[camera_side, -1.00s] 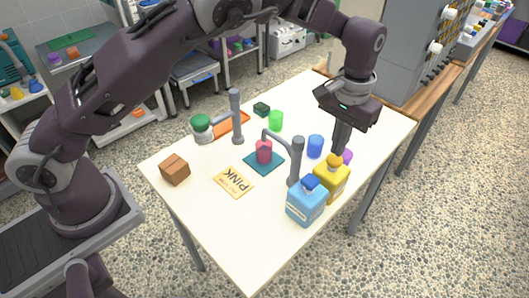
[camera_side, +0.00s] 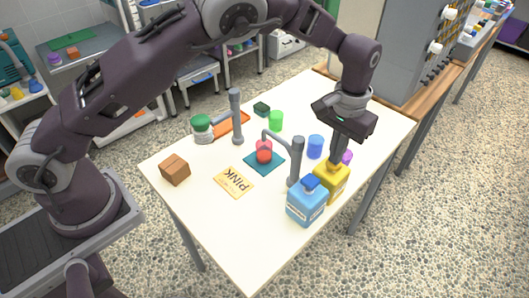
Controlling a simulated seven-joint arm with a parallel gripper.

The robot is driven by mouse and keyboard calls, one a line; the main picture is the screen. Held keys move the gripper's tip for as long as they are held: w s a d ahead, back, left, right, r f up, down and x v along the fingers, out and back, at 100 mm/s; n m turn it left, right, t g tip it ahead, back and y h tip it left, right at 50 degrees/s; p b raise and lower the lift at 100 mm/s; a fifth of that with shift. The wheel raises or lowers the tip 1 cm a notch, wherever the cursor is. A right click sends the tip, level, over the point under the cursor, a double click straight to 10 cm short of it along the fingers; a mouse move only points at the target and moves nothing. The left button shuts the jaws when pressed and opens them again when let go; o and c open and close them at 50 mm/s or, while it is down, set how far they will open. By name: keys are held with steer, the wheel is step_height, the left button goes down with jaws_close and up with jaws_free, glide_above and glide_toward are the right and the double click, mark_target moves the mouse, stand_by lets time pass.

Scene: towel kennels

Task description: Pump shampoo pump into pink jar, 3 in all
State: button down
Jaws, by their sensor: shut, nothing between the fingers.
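A small pink jar (camera_side: 264,145) stands on a teal mat (camera_side: 252,165) near the table's middle, with rounded red in its lower part. The spout of a grey post (camera_side: 297,160) reaches over it. A yellow bottle (camera_side: 331,183) and a blue bottle (camera_side: 306,205) with a blue cap stand at the front right. I cannot tell which is the shampoo pump. My gripper (camera_side: 337,164) is shut and empty, pointing down at the yellow bottle's top. Its tips overlap that top in the picture; contact cannot be told.
A card reading PINK (camera_side: 233,182) lies before the mat. Blue (camera_side: 315,147), green (camera_side: 276,121) and purple (camera_side: 347,157) cups stand nearby. A second grey post (camera_side: 236,118), a green-lidded jar (camera_side: 203,130) and a brown box (camera_side: 175,170) are left. The front table area is clear.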

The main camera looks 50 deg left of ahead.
steer(key=shift+r, duration=1.45)
steer(key=shift+f, duration=0.1)
steer(key=shift+f, duration=1.4)
steer(key=shift+r, duration=1.5)
steer(key=shift+f, duration=0.1)
